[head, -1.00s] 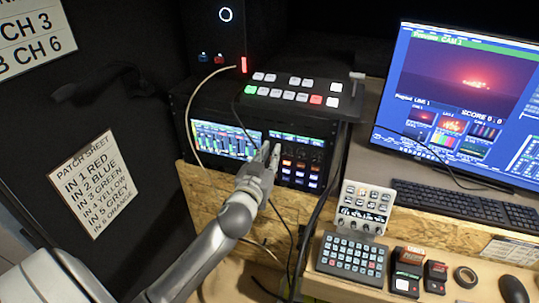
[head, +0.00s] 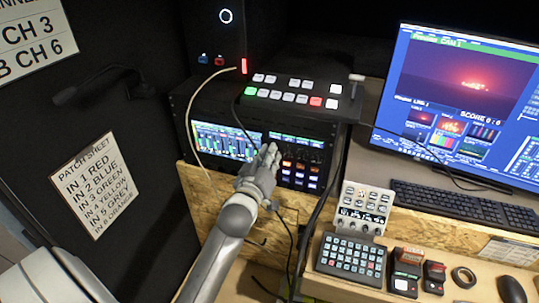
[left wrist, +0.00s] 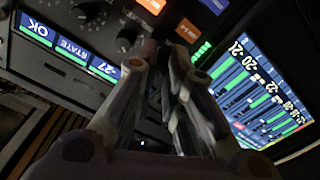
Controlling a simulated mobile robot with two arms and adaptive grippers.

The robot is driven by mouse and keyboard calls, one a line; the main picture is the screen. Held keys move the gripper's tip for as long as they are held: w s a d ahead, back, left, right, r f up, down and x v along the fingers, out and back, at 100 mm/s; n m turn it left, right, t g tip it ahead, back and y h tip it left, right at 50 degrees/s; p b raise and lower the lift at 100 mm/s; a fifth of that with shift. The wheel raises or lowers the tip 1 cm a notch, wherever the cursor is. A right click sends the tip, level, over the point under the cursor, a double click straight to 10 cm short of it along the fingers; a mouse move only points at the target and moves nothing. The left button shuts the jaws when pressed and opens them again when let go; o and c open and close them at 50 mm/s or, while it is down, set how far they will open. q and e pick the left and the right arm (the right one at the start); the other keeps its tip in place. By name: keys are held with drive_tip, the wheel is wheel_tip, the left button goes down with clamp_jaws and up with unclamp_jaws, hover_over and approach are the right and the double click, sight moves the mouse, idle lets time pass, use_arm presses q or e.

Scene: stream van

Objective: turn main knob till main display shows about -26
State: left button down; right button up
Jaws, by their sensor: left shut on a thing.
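My left gripper (head: 268,153) is at the front of the rack unit, between its wide screen and its button columns. In the left wrist view the fingers (left wrist: 163,62) are shut on a knob, the main knob (left wrist: 149,50), which is mostly hidden between the fingertips. A small display strip beside it shows "OK", "STATE" and, at the end nearest the fingers, the main display (left wrist: 103,68), which reads about -27. The wide meter screen (left wrist: 262,95) has green bars and several numbers; it also shows in the head view (head: 225,141). My right gripper is out of view.
A switcher panel (head: 291,93) sits on top of the rack. Cables hang close to my left arm. To the right are a monitor (head: 458,90), a keyboard (head: 455,203), a small knob panel (head: 366,205) and a key pad (head: 350,256). Other knobs (left wrist: 128,41) stand close to my fingers.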

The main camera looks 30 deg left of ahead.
use_arm(q)
drive_tip(key=c, duration=1.7)
unclamp_jaws()
drive_tip(key=v, duration=1.2)
drive_tip(key=shift+f, duration=0.1)
